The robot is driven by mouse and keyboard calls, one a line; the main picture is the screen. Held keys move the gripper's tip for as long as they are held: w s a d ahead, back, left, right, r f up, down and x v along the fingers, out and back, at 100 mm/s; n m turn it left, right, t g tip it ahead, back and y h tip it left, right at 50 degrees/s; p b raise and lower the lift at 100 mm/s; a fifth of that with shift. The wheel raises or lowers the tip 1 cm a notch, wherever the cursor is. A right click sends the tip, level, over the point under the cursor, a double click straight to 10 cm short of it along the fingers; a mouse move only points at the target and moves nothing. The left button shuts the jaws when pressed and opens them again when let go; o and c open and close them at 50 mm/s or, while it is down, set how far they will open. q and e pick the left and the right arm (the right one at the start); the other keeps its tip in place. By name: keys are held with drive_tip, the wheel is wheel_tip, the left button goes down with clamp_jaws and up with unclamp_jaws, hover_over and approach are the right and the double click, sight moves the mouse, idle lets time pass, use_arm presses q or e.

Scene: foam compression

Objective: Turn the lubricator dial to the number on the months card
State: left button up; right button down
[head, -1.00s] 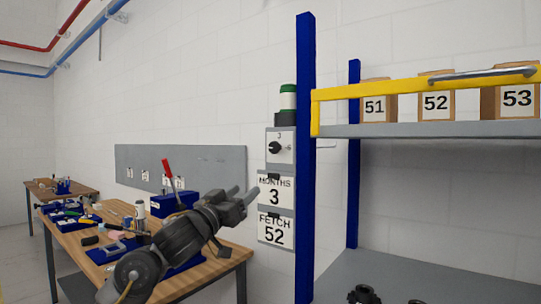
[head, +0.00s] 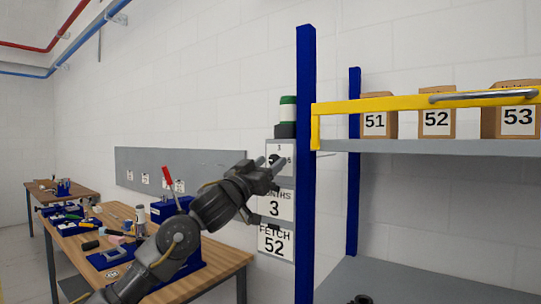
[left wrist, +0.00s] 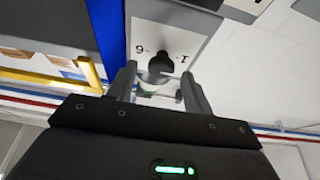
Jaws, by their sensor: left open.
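The lubricator's pale dial plate (head: 288,148) is on the wall beside the blue post, under a green and white cylinder (head: 288,108). A 3 shows at its top in the head view. The black dial knob (left wrist: 163,64) shows in the left wrist view, with a 6 and a 1 on either side. Where its pointer stands I cannot tell. My left gripper (head: 277,161) is open at the dial, its fingers on either side of the knob; contact is unclear. The months card (head: 275,205), below, reads 3, its top partly hidden by my gripper.
A card reading FETCH 52 (head: 275,243) hangs below. The blue post (head: 306,200) stands close right of the dial. Boxes 51, 52 and 53 stand on the shelf (head: 420,146) with a yellow rail (head: 400,104). A workbench (head: 225,263) with tools is left below.

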use_arm(q)
drive_tip(key=shift+x, duration=0.75)
drive_tip(key=shift+c, duration=0.4)
drive_tip(key=c, duration=0.9)
drive_tip(key=shift+o, duration=0.2)
